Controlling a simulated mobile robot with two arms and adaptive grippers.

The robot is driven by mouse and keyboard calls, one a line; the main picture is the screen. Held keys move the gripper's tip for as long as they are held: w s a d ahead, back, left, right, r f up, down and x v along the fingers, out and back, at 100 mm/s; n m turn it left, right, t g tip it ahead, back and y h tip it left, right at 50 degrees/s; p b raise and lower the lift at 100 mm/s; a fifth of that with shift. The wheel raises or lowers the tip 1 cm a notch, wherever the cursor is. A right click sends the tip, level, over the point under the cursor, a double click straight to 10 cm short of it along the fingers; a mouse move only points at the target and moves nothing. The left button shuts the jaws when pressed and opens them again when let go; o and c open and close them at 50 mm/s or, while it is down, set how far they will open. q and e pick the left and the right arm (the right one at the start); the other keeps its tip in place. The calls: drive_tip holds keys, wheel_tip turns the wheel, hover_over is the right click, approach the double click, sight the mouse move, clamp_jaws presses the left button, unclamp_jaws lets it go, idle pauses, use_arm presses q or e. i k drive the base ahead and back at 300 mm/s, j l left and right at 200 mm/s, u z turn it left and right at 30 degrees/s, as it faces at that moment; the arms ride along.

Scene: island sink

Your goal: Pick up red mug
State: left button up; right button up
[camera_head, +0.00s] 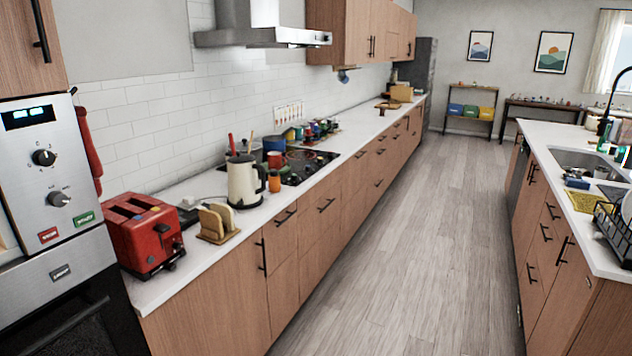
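A small reddish-orange object (275,159) stands on the left counter behind the cream kettle (245,182), near the black hob. It looks like a mug, but it is partly hidden and too small for me to be sure. No other thing in view is clearly a red mug. Neither of my grippers is in view.
The left counter holds a red toaster (146,233), a toast rack (217,222), an orange jar (275,182) and a hob (310,161). The island at right has a sink (588,163) and dish rack (615,232). The floor (400,230) between them is clear.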

sight(275, 157)
drive_tip(key=i+l+z, duration=0.35)
drive_tip(key=i, duration=0.5)
drive_tip(key=i+z, duration=0.35)
drive_tip(key=i, duration=0.55)
drive_tip(key=i+u, duration=0.15)
drive_tip(key=i, duration=0.3)
drive_tip(key=i+l+u, duration=0.15)
drive_tip(key=i, duration=0.3)
drive_tip(key=i+l+u, duration=0.15)
drive_tip(key=i, duration=0.3)
drive_tip(key=i+l+u, duration=0.15)
drive_tip(key=i, duration=0.25)
